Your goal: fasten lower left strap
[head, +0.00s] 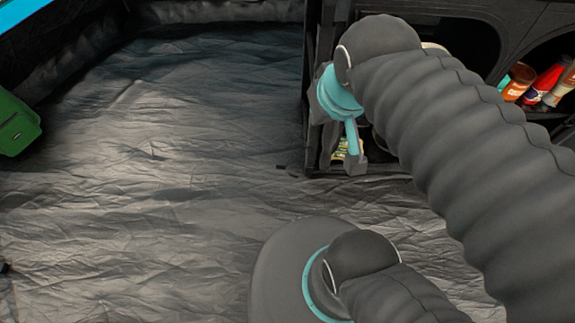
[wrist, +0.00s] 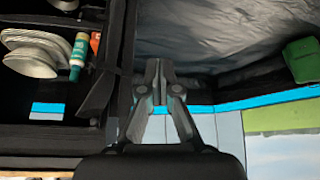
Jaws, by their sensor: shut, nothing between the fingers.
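My gripper (head: 355,167) hangs beside the front left edge of the dark fabric cabinet in the head view. In the wrist view my gripper (wrist: 159,66) has its fingertips together, with nothing between them. It is just to the right of the cabinet's edge there, over the grey floor. A dark strap-like band (wrist: 97,92) shows by the cabinet opening in the wrist view, left of the fingers and apart from them. I cannot tell whether it is the lower left strap or whether it is fastened. My arm hides much of the cabinet front in the head view.
The cabinet (head: 313,100) holds bottles (head: 545,82) at the right. In the wrist view it holds stacked plates (wrist: 32,50) and a green bottle (wrist: 78,52). A green case (head: 17,124) stands at the left. The crinkled grey floor (head: 150,180) between is clear.

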